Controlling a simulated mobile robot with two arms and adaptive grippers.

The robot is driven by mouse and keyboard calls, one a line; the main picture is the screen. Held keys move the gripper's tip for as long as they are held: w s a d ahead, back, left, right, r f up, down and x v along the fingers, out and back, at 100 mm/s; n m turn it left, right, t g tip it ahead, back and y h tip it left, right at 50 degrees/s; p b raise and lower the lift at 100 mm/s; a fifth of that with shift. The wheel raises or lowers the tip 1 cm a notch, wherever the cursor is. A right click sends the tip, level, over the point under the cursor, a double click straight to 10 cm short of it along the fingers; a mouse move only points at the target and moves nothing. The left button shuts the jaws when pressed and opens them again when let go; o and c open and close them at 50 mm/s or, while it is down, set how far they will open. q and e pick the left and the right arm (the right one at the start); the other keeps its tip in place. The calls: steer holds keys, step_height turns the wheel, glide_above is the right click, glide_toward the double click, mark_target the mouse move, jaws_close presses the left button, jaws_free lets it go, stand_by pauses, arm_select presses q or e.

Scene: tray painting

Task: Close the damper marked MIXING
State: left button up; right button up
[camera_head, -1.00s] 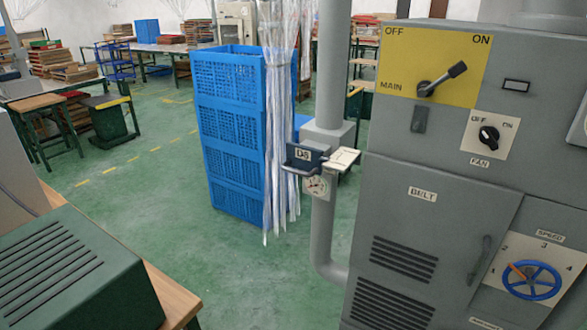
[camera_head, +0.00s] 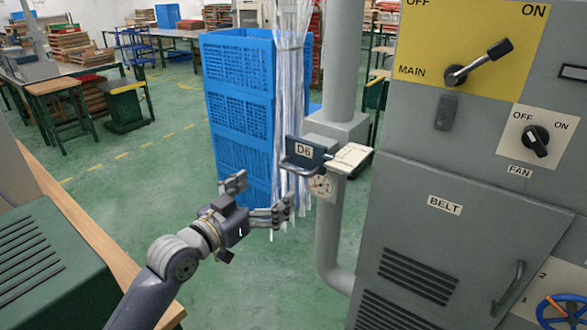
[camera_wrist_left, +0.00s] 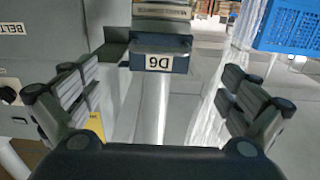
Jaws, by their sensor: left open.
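A damper with a dark blue plate labelled D6 (camera_head: 305,155) sits on the grey vertical pipe in the head view. A pale tag (camera_head: 350,158) lies to its right; its writing is too small to read, and I see no MIXING mark. My left gripper (camera_head: 262,196) is open and empty, below and left of the damper and apart from it. In the left wrist view the D6 plate (camera_wrist_left: 160,62) appears ahead, between the open fingers and a little above them. My right gripper is not in view.
A grey cabinet (camera_head: 400,205) with switches stands on the right. Stacked blue crates (camera_head: 238,100) and a clear curtain stand behind. A green machine (camera_head: 55,265) on a wooden-topped table is at lower left.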

mark_target(292, 171)
arm_select(q)
steer(key=p+x, duration=0.1)
steer(key=x, duration=0.7)
steer(key=shift+w+p, duration=0.15)
steer(key=shift+p, duration=0.15)
steer(key=shift+w+d, duration=0.45)
steer(key=shift+w, duration=0.1)
steer(key=shift+w+d, duration=0.25)
steer(key=shift+w, duration=0.05)
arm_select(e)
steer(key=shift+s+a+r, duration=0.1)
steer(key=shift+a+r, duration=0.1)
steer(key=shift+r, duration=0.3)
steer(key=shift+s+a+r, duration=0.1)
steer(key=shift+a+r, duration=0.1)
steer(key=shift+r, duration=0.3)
